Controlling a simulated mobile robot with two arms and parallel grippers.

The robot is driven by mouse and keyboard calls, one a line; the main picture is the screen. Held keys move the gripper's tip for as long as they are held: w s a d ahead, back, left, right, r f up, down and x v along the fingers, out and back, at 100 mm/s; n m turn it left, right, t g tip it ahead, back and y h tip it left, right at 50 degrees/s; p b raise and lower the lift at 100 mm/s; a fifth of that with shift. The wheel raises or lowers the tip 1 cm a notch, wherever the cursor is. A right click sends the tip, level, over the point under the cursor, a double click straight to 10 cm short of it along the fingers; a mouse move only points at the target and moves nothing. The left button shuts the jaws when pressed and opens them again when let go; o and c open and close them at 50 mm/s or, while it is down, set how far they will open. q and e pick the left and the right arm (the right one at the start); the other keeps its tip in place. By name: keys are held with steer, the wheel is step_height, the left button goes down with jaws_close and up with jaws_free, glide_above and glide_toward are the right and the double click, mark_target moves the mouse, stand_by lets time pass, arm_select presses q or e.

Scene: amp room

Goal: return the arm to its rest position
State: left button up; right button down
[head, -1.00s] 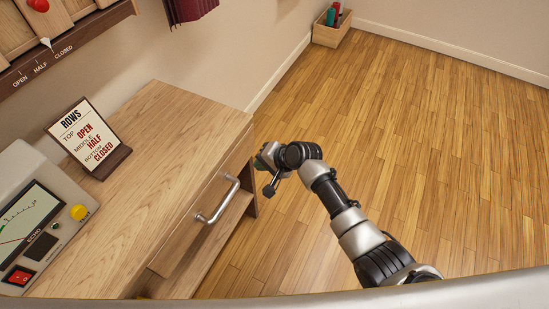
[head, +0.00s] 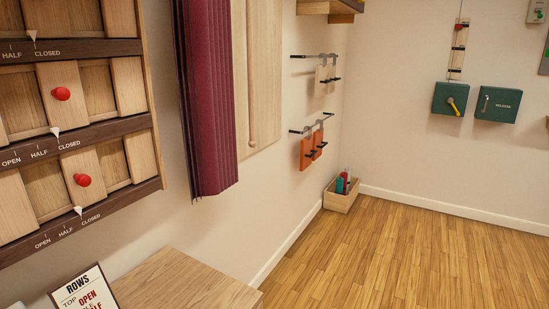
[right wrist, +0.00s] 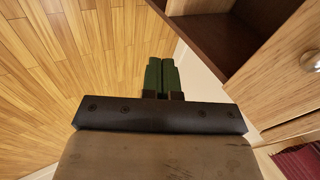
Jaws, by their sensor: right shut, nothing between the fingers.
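My right gripper (right wrist: 162,77) shows in the right wrist view with its two green fingers together and nothing between them. It hangs over the wood floor, beside an open dark shelf space of the wooden cabinet (right wrist: 282,92). The fingers appear apart from the cabinet. Neither arm shows in the head view now. My left gripper is not in view.
In the head view, the wooden desk top (head: 185,283) bears a ROWS sign (head: 88,290). A slider panel (head: 70,132) and a dark red curtain (head: 207,100) are on the left wall. A wooden box (head: 341,199) stands in the corner. The floor (head: 400,255) is clear.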

steer(key=s+d+f+n+g+h, duration=0.1)
steer(key=s+d+f, duration=0.3)
steer(key=s+f, duration=0.35)
steer(key=s+d+f+n+g+h, duration=0.1)
steer(key=s+d+f+n+h, duration=0.15)
steer(key=s+f, duration=0.45)
steer(key=s+d+f+n, duration=0.2)
steer(key=s+d+f, duration=0.1)
steer(key=s, duration=0.9)
steer(key=s+d+f+n+g+h, duration=0.1)
steer(key=s+d+f+n, duration=0.1)
steer(key=s, duration=1)
steer(key=shift+d+f+g, duration=0.3)
steer(key=shift+d+f, duration=0.15)
steer(key=shift+d, duration=0.8)
